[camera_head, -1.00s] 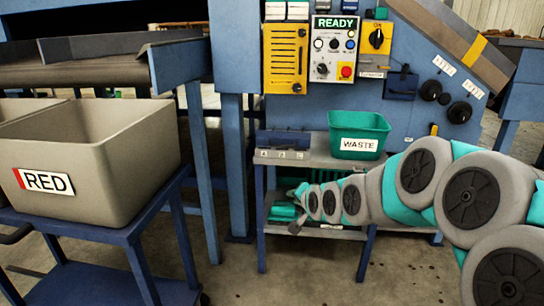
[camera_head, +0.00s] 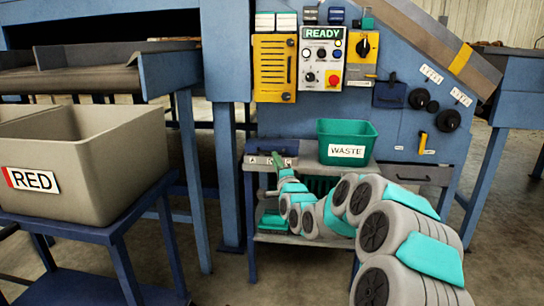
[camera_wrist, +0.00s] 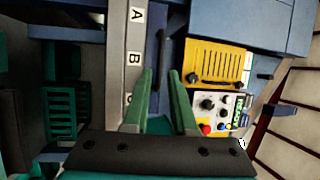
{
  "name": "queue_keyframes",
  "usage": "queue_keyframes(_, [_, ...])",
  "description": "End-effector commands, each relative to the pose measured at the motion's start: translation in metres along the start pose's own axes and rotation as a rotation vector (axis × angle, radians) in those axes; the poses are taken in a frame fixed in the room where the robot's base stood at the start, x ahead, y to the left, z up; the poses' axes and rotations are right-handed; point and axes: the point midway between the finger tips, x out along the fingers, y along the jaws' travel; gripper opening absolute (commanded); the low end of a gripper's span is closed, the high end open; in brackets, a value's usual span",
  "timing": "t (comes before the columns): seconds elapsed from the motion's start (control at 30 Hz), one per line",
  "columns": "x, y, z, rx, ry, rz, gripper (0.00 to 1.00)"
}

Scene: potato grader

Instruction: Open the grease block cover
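No readable label names the grease block cover. A dark blue box-like cover (camera_head: 390,94) with a black knob at its top sits on the blue machine panel, right of the controls, and looks shut; I cannot tell if it is the one meant. A yellow louvred cover (camera_head: 274,68) hangs left of the controls and also shows in the wrist view (camera_wrist: 218,62). My gripper (camera_wrist: 161,74) is open and empty, its green fingers apart, before the labelled A, B, C edge (camera_wrist: 133,35) of the small bench. In the head view it is small at the bench front, left of the bin.
A green WASTE bin (camera_head: 346,128) stands on the bench (camera_head: 405,172). The control box (camera_head: 322,60) reads READY. A beige RED crate (camera_head: 95,185) is on a blue cart at left. A yellow lever (camera_head: 422,142) and black knobs (camera_head: 419,98) are right of the bin.

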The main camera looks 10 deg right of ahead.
Motion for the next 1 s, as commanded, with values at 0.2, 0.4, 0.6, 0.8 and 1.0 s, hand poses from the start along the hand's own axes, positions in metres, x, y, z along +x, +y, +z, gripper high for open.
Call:
queue_keyframes(0.2, [0.027, 0.0, 0.0, -0.001, 0.001, -0.002, 0.25])
queue_keyframes(0.4, [0.04, 0.001, 0.0, 0.001, 0.0, 0.002, 0.25])
queue_keyframes(0.6, [0.044, 0.001, 0.0, 0.0, 0.001, 0.001, 0.25])
queue_keyframes(0.8, [0.044, 0.001, 0.0, 0.001, 0.0, 0.001, 0.23])
queue_keyframes(1.0, [0.044, 0.001, 0.0, 0.001, 0.0, 0.001, 0.0])
